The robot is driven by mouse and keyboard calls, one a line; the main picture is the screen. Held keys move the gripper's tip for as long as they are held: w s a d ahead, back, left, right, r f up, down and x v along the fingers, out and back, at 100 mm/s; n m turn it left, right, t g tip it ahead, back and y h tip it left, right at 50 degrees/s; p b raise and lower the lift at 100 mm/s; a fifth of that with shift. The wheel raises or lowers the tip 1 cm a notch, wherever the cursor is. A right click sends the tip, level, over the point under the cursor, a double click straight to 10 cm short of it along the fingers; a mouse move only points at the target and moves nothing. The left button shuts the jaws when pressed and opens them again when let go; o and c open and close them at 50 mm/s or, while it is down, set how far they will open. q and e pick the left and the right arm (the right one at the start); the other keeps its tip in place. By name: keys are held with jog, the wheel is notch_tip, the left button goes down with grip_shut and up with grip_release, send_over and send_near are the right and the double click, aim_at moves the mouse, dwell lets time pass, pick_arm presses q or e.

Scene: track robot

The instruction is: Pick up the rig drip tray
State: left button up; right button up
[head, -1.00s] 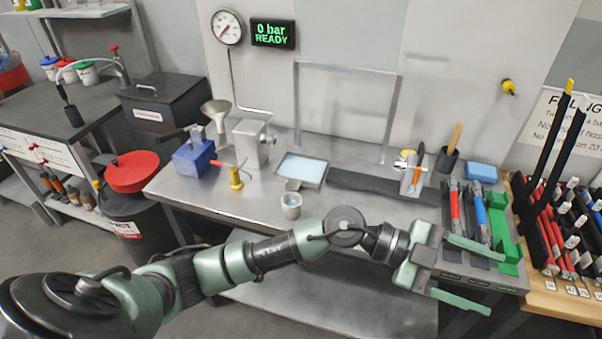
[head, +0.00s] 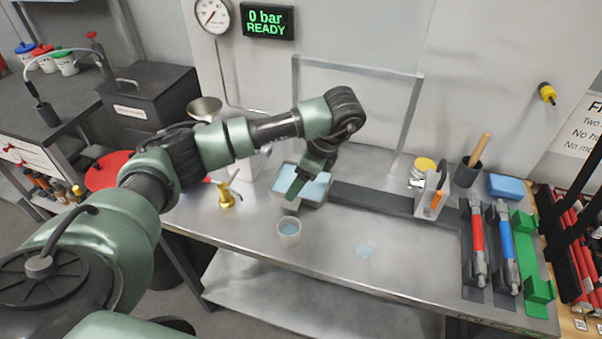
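The rig drip tray (head: 314,204), a shallow metal tray with pale blue liquid, sits on the steel bench below the gauge. My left gripper (head: 297,188) points down over the tray and covers part of it. I see it nearly edge-on, with one green finger in clear view. I cannot tell the finger gap, or whether it touches the tray. The tray looks flat on the bench. My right gripper is not in view.
A yellow valve (head: 226,195) is to the left. A metal frame (head: 405,125) rises behind. A wet patch (head: 366,251) lies on the otherwise clear bench front.

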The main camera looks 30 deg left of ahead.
aim_at(293, 202)
pick_arm(q)
jog(key=shift+s+a+f, duration=0.1)
jog(key=shift+s+f, duration=0.1)
jog(key=shift+f, duration=0.05)
jog(key=shift+s+a+f+p, duration=0.1)
jog(key=shift+s+f+p, duration=0.15)
jog(key=shift+f, duration=0.25)
jog(key=shift+s+f+p, duration=0.25)
jog(key=shift+f, duration=0.25)
jog(key=f, duration=0.1)
jog(key=f+p, duration=0.1)
jog(key=f, duration=0.1)
jog(key=shift+w+a, duration=0.15)
jog(key=shift+a, duration=0.15)
jog(key=shift+a+f, duration=0.25)
jog(key=shift+f, duration=0.45)
jog(key=shift+c, duration=0.7)
jog(key=c, duration=0.5)
grip_shut()
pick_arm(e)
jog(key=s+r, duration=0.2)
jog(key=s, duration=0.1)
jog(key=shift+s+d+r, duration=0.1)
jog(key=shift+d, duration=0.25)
